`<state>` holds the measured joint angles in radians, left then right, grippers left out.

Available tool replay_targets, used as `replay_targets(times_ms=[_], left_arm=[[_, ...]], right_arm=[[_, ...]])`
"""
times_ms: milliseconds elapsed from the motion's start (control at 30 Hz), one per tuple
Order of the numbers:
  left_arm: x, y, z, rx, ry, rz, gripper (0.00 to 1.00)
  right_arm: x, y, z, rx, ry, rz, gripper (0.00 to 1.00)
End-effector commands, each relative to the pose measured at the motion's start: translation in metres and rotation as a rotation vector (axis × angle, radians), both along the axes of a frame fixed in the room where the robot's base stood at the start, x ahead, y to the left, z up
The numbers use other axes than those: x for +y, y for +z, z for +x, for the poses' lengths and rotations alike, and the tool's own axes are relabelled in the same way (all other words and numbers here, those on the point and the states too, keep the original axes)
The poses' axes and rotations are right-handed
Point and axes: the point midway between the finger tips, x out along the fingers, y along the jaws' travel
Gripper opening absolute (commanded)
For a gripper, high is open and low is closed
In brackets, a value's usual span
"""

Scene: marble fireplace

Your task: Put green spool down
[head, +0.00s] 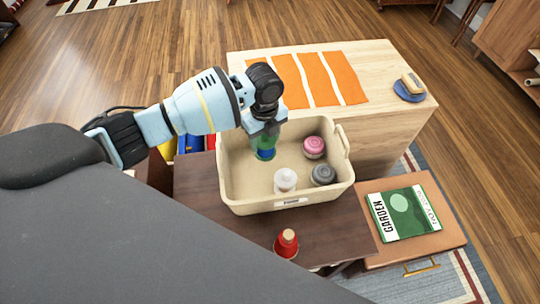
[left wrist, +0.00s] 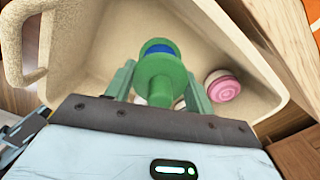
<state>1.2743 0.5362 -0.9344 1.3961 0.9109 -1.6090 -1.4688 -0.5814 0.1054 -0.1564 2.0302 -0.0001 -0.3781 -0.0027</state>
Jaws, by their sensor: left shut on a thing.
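The green spool (head: 264,143) is in my left gripper (head: 263,133), inside the upper left part of the beige bin (head: 237,196). In the left wrist view the green spool (left wrist: 160,77) sits between both fingers, with a blue part (left wrist: 157,48) at its far end. The left gripper is shut on it. I cannot tell whether the spool touches the bin floor. A pink spool (head: 313,146), a grey spool (head: 323,175) and a white spool (head: 285,180) stand in the bin. My right gripper is not in view.
The bin stands on a dark brown table (head: 220,232). A red spool (head: 287,243) stands on that table in front of the bin. A pale wooden table (head: 390,80) with orange cloth strips (head: 316,78) is behind. A garden book (head: 404,213) lies at right.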

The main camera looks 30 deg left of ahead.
Motion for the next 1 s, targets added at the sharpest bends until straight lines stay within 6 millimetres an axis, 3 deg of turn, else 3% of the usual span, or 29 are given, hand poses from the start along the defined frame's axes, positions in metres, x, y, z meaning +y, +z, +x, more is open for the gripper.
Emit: replay_targets(times_ms=[133, 433, 700, 1000], left_arm=[[-0.001, -0.018, 0.000, 0.001, 0.000, -0.001, 0.30], [-0.001, -0.027, 0.000, 0.000, -0.001, -0.001, 0.30], [0.000, -0.059, 0.000, 0.000, 0.001, 0.000, 0.30], [0.000, -0.060, 0.000, -0.002, 0.000, -0.001, 0.30]], right_arm=[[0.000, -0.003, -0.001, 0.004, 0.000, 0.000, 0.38], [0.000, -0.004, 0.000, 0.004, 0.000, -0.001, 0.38], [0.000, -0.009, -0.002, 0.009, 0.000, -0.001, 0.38], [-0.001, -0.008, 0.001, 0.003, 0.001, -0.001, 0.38]])
